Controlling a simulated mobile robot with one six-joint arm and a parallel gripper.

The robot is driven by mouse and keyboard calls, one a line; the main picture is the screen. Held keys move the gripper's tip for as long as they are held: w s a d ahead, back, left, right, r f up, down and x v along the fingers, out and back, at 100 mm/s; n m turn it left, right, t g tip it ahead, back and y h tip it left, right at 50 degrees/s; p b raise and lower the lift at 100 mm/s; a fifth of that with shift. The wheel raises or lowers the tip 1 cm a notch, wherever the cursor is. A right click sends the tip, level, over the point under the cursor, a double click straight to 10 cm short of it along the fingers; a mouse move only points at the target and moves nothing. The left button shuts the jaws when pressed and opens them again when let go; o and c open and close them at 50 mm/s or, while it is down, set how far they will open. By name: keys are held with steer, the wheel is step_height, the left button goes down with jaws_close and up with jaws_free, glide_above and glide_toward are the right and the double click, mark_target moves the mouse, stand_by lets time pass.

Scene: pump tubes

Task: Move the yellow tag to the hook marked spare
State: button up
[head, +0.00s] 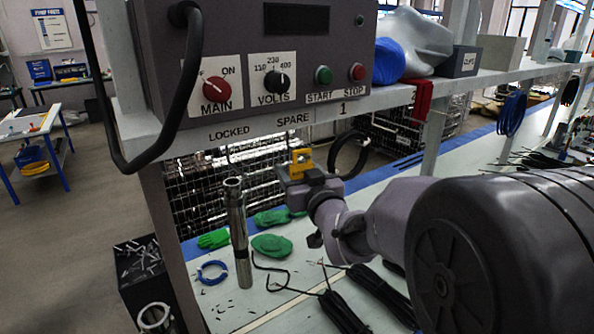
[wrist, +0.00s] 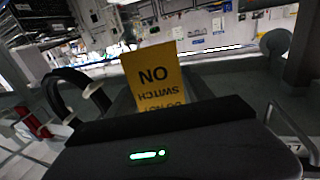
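The yellow tag (head: 301,157) is at the end of my gripper (head: 296,169), just below the shelf edge, under the label SPARE (head: 293,119). In the wrist view the tag (wrist: 155,75) stands up beyond the dark gripper body (wrist: 170,145), its words upside down. My gripper appears shut on its lower part; the fingertips are mostly hidden. A thin dark hook seems to hang under SPARE, close above the tag; I cannot tell whether they touch. Another thin hook hangs under the label LOCKED (head: 229,133).
A black cable loop (head: 349,156) hangs just right of my gripper, under the label 1. The control box (head: 255,60) sits on the shelf above. A metal pump tube (head: 238,235) stands on the bench to the lower left, near green gloves (head: 271,245).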

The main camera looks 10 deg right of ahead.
steer(key=shift+o, duration=0.8)
steer(key=s+d+b, duration=0.2)
steer(key=s+b, duration=0.3)
steer(key=s, duration=1.2)
steer(key=s+d+f+m+g+h, duration=0.4)
steer(key=f+m, duration=0.1)
steer(key=f, duration=0.1)
steer(key=s+a+f+g+y, duration=0.2)
steer(key=s+a+f+g, duration=0.2)
steer(key=s, duration=0.4)
steer(key=s+a+f+m+g+y, duration=0.1)
steer(key=s+a+f+g, duration=0.3)
steer(key=s, duration=0.4)
steer(key=shift+a+f+y, duration=0.4)
steer(key=shift+a+f, duration=0.2)
steer(key=shift+a, duration=0.25)
steer(key=shift+w, duration=0.1)
